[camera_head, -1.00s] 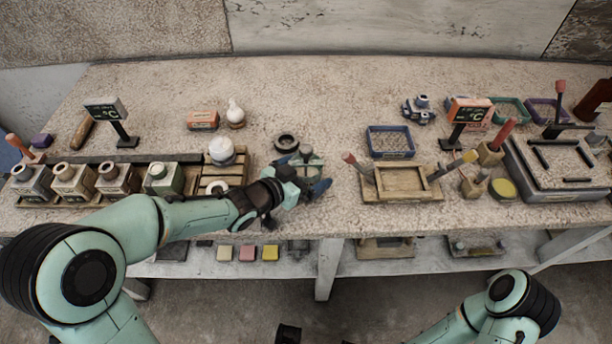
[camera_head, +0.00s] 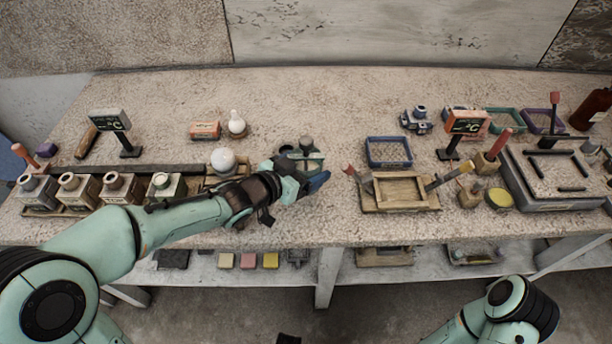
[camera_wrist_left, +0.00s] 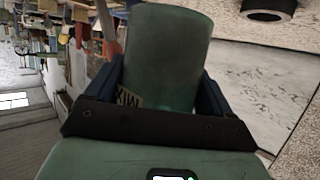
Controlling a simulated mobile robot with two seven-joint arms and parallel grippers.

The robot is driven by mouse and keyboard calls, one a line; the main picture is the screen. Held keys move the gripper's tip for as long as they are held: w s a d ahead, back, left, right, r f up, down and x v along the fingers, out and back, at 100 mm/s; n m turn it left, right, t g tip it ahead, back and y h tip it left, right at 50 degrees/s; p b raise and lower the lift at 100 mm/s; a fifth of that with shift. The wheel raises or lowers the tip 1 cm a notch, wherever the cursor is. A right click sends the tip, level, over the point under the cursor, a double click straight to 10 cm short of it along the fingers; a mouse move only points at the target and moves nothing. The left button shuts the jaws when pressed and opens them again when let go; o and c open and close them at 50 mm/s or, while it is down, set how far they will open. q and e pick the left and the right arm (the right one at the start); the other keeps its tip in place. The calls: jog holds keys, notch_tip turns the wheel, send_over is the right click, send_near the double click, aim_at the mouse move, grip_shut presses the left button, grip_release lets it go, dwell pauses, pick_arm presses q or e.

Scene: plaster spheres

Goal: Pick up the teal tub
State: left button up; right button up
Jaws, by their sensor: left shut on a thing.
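The teal tub (camera_wrist_left: 165,55) fills the middle of the left wrist view, with part of a label reading "MIX" near its lower end. The dark blue fingers of my left gripper (camera_wrist_left: 168,92) stand on either side of it and are shut on it. In the head view my left gripper (camera_head: 308,181) is over the front middle of the table. It hides much of the tub there, and I cannot tell how far the tub is above the table. The right arm (camera_head: 512,310) shows at the lower right; its gripper cannot be made out.
A black ring (camera_wrist_left: 268,9) is near the tub. Several square bottles (camera_head: 118,187) and a white sphere (camera_head: 223,161) are to the left. A wooden frame tray (camera_head: 400,207) and a blue tray (camera_head: 388,165) are to the right.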

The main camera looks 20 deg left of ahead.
aim_at(302, 149)
pick_arm(q)
notch_tip(302, 149, up, 7)
jog(key=shift+f+p, duration=0.2)
jog(key=shift+p, duration=1.05)
notch_tip(302, 149, up, 6)
jog(key=p, duration=0.4)
jog(key=shift+w+r, duration=0.1)
jog(key=shift+r, duration=0.15)
jog(key=shift+r+p, duration=0.5)
jog(key=shift+p, duration=0.1)
pick_arm(e)
notch_tip(302, 149, up, 9)
jog(key=w, duration=0.2)
jog(key=shift+w+f, duration=0.15)
jog(key=shift+w, duration=0.2)
